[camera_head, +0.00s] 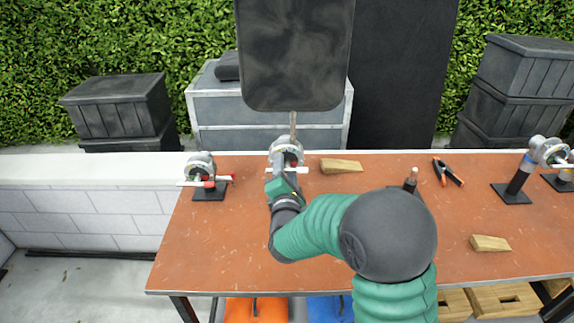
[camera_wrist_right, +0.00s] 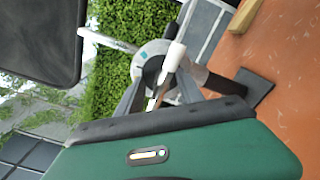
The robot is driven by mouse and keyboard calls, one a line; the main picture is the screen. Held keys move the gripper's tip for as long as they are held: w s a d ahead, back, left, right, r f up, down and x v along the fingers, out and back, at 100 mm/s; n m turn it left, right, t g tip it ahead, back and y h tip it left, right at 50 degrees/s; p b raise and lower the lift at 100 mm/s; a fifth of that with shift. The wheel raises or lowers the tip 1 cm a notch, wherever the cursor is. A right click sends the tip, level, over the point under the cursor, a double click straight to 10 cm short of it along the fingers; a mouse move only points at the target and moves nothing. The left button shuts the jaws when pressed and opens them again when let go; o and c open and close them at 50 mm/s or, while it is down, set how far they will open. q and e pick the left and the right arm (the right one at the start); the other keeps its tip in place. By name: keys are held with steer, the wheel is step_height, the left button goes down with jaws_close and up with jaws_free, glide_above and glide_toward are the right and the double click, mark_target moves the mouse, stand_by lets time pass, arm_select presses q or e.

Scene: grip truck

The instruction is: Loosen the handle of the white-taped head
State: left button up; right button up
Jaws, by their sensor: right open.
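The white-taped head (camera_head: 287,150) is a grey metal grip head standing at the back of the orange table. It carries a rod with a dark panel above it. Its handle (camera_head: 292,170) has a white end. In the right wrist view the round head (camera_wrist_right: 155,62) shows ahead, with the white handle end (camera_wrist_right: 174,56) sticking out toward the camera. My right gripper (camera_head: 281,182) is right in front of this head, with its fingers open on either side of the handle. Whether they touch it I cannot tell. My left gripper is not in view.
A red-marked head (camera_head: 201,168) stands at left, and a blue-marked head (camera_head: 540,152) at far right. The dark panel (camera_head: 295,55) hangs over the back edge.

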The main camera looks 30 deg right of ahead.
steer(key=shift+d+f, duration=0.1)
steer(key=shift+d, duration=0.05)
jaws_close()
steer(key=shift+m, duration=0.4)
steer(key=shift+f, duration=0.2)
stand_by(0.7)
jaws_free()
steer(key=shift+w, duration=0.1)
steer(key=shift+d+r, duration=0.1)
